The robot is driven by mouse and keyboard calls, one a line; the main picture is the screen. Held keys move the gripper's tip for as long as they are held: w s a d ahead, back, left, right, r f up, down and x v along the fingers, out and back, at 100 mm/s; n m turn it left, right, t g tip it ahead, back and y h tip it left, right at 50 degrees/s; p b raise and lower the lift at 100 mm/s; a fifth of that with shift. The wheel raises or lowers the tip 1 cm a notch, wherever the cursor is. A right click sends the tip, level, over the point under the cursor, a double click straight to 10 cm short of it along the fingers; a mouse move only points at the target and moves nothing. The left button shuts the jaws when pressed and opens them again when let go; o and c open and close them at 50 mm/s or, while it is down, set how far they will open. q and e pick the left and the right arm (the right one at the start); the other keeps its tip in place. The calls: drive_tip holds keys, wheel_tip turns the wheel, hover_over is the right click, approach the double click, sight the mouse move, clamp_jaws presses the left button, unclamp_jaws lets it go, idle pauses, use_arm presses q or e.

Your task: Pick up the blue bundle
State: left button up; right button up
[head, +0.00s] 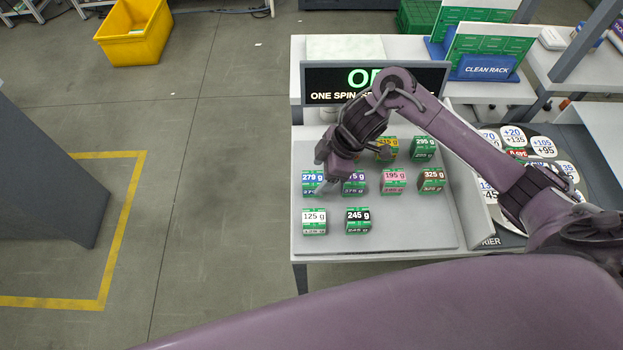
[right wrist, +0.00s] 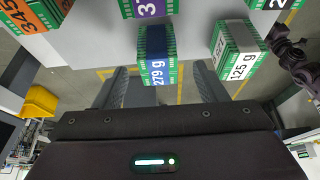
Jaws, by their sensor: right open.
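The blue bundle (head: 311,180) is a small block with a blue band marked 279 g and green sides. It sits at the left of the grey board in the head view, partly hidden by my right gripper (head: 325,182). In the right wrist view the blue bundle (right wrist: 157,68) lies ahead, between the two spread fingers of my right gripper (right wrist: 162,78). The right gripper is open, with a gap showing on either side of the bundle. I cannot tell whether a finger touches it. My left gripper is not in view.
Neighbouring bundles include a white 125 g one (head: 314,222), a black 245 g one (head: 358,221) and a purple one (head: 353,184). Others stand to the right on the grey board (head: 400,232). A display (head: 320,85) stands behind. The board's front right is clear.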

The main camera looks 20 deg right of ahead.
sight(315, 179)
drive_tip(key=x, duration=0.3)
drive_tip(key=shift+w+a+f+p, duration=0.1)
drive_tip(key=shift+a+f+p, duration=0.15)
drive_tip(key=shift+f+p, duration=0.1)
drive_tip(key=shift+w+a+f, duration=0.15)
drive_tip(key=shift+a+f, duration=0.05)
drive_tip(key=shift+f, duration=0.3)
drive_tip(key=c, duration=1.2)
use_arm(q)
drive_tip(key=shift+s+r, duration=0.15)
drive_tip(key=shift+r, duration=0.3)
use_arm(e)
drive_tip(key=shift+r, duration=0.2)
